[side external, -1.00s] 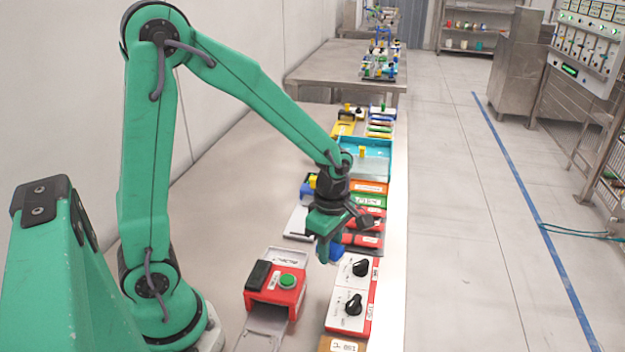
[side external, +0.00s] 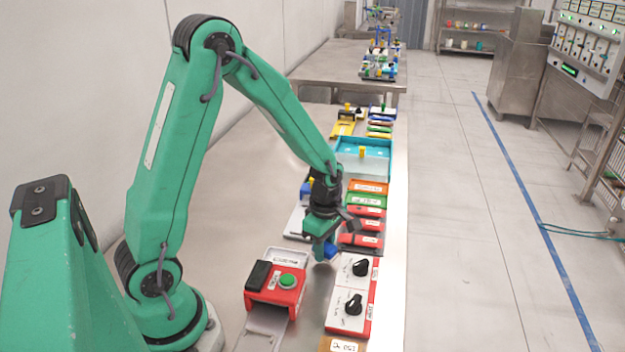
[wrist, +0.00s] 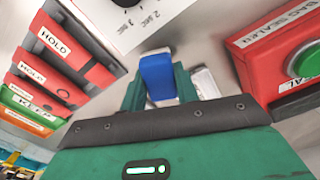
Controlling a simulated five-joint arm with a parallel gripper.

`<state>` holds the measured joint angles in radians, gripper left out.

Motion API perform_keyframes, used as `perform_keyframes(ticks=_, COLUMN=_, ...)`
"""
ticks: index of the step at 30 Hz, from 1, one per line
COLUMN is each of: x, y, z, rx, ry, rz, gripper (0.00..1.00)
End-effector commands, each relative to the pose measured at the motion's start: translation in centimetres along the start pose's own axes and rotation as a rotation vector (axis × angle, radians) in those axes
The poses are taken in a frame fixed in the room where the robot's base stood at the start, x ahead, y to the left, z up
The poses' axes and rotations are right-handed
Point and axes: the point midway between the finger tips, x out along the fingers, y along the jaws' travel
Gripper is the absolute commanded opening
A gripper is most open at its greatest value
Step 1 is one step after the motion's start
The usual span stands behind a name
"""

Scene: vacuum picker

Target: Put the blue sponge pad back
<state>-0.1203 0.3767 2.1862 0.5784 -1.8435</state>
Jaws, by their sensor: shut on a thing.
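My gripper (side external: 326,254) is shut on a blue block, which I take to be the blue sponge pad (side external: 331,250). In the wrist view the pad (wrist: 158,77) stands between the two green fingers (wrist: 158,90). In the side view the gripper hangs over the bench between the red button box and the red and white dial box. A finger hides part of the pad there. I cannot tell whether its lower end touches anything.
The red box with a green button (side external: 288,282) is left of and nearer than the gripper. The dial box (side external: 350,310) is on the right. Labelled red, green and orange bars (side external: 368,187) lie behind, with a teal-lined tray (side external: 378,168) farther back. The bench's left part is clear.

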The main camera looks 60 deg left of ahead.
Motion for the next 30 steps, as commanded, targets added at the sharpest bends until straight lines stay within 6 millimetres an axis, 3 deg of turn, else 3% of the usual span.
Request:
perform_keyframes(ticks=6, x=1.8, y=0.0, z=0.0, rx=0.000, ry=0.000, rz=-0.001, gripper=0.12)
perform_keyframes(ticks=20, x=2.2, y=0.0, z=0.0, rx=0.000, ry=0.000, rz=-0.001, gripper=0.12)
perform_keyframes(ticks=21, x=2.2, y=0.0, z=0.0, rx=0.000, ry=0.000, rz=-0.001, gripper=0.36)
perform_keyframes(ticks=24, x=2.2, y=0.0, z=0.0, rx=0.000, ry=0.000, rz=-0.001, gripper=0.52)
perform_keyframes(ticks=30, x=2.2, y=0.0, z=0.0, rx=0.000, ry=0.000, rz=0.000, gripper=0.52)
